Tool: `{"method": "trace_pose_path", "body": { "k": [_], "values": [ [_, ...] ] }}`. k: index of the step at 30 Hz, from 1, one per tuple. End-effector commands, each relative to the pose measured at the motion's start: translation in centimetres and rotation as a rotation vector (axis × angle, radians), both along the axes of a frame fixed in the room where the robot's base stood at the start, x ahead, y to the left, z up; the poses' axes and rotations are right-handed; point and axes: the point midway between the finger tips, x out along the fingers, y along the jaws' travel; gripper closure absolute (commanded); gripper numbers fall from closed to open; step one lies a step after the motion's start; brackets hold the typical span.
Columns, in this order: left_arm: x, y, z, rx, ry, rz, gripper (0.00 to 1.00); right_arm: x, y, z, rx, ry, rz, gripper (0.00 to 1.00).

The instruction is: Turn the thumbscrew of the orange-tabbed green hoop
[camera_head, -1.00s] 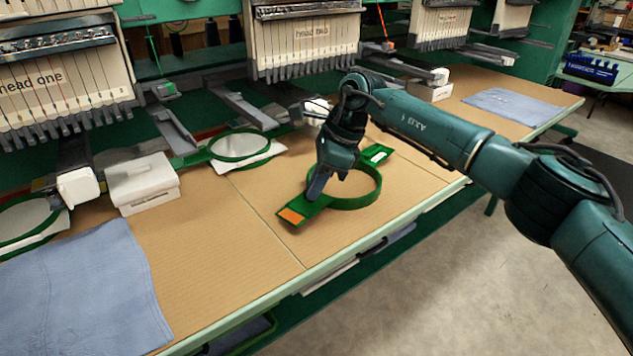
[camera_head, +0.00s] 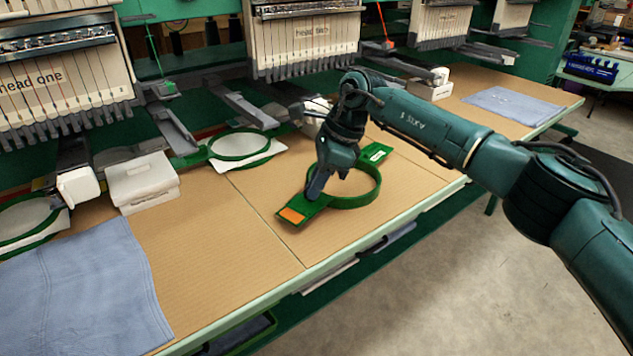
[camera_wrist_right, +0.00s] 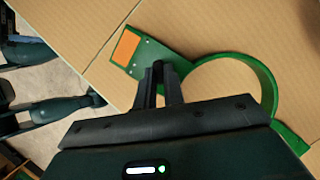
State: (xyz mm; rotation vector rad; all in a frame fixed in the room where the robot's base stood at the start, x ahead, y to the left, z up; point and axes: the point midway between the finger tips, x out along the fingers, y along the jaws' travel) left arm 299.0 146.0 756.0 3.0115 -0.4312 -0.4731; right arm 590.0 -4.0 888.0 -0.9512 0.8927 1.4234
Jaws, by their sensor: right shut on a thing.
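The orange-tabbed green hoop (camera_head: 362,205) lies flat on the brown table, its ring empty. Its orange tab (camera_head: 292,215) points toward the table's front edge, and a white-marked arm (camera_head: 377,153) extends at the far side. My right gripper (camera_head: 314,190) points down at the joint between tab and ring. In the right wrist view its fingers (camera_wrist_right: 160,72) are close together at that joint, beside the orange tab (camera_wrist_right: 126,47) and the ring (camera_wrist_right: 262,72). They are shut on the thumbscrew, which the fingers hide. My left gripper is not in view.
Another green hoop with white fabric (camera_head: 240,146) lies behind left, next to a white box (camera_head: 143,183). Blue cloth (camera_head: 80,290) covers the table's left front. Machine heads (camera_head: 306,45) line the back. Bare table (camera_head: 220,250) lies left of the orange-tabbed hoop.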

Motion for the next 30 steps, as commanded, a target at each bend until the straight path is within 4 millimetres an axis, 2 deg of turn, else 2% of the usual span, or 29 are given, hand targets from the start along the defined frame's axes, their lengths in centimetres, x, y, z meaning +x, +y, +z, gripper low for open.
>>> {"method": "trace_pose_path", "body": {
  "k": [11,12,19,26,30],
  "values": [
    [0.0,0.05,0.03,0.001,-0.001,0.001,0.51,0.01,-0.02,0.0,0.0,0.0,0.0,1.0],
    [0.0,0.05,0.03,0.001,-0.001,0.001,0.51,0.01,-0.02,0.0,0.0,0.0,0.0,0.87],
    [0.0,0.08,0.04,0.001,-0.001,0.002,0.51,0.0,-0.02,0.0,0.0,0.0,0.0,0.68],
    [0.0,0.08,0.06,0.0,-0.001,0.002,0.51,0.01,-0.02,0.03,0.0,0.0,0.0,0.67],
    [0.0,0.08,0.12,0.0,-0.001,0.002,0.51,0.07,-0.35,0.88,0.001,-0.001,0.0,0.67]
  ]
}}
